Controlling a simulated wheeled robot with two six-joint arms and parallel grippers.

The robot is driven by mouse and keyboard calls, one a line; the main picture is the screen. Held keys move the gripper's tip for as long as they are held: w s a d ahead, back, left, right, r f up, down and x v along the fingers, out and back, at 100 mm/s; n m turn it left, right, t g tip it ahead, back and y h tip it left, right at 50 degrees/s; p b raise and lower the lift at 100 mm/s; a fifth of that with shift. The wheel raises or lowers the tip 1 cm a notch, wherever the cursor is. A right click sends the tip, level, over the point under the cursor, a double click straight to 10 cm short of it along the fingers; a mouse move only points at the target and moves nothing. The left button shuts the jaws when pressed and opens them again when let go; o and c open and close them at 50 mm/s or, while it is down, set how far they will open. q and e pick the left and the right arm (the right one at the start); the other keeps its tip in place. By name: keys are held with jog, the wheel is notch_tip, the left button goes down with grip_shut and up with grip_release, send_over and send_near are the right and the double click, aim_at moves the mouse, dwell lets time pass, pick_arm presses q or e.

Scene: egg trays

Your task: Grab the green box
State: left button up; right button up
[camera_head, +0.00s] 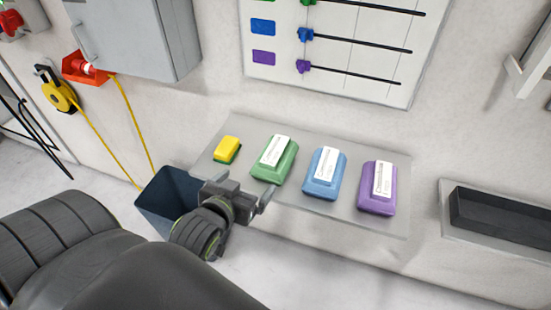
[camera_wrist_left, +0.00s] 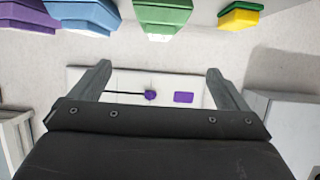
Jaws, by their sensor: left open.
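The green box (camera_head: 274,161) with a white label sits on a grey wall shelf (camera_head: 330,216), between a small yellow-and-green item and a blue box. My left gripper (camera_head: 245,186) is in front of the shelf, just below and left of the green box, apart from it. It is open and empty. In the left wrist view the fingers (camera_wrist_left: 160,80) are spread, and the green box (camera_wrist_left: 163,18) is at the top edge, cut off by the frame, beyond the fingertips. My right gripper is not in view.
A yellow-and-green sponge-like block (camera_head: 228,149), a blue box (camera_head: 325,173) and a purple box (camera_head: 377,188) share the shelf. A dark bin (camera_head: 166,196) stands below left. A slider board (camera_head: 335,45) hangs above, with a grey cabinet (camera_head: 140,35) at upper left.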

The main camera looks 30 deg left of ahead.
pick_arm(q)
jog(key=p, duration=0.2)
send_near(273, 153)
jog(key=x, duration=0.4)
jog(key=shift+f, duration=0.15)
jog(key=shift+w+f+p, duration=0.1)
jog(key=shift+w+p, duration=0.3)
jog(key=shift+p+x, duration=0.6)
jog(key=shift+x, duration=1.65)
jog(key=shift+c, duration=0.5)
jog(key=c, duration=1.2)
jog(key=shift+c, duration=0.4)
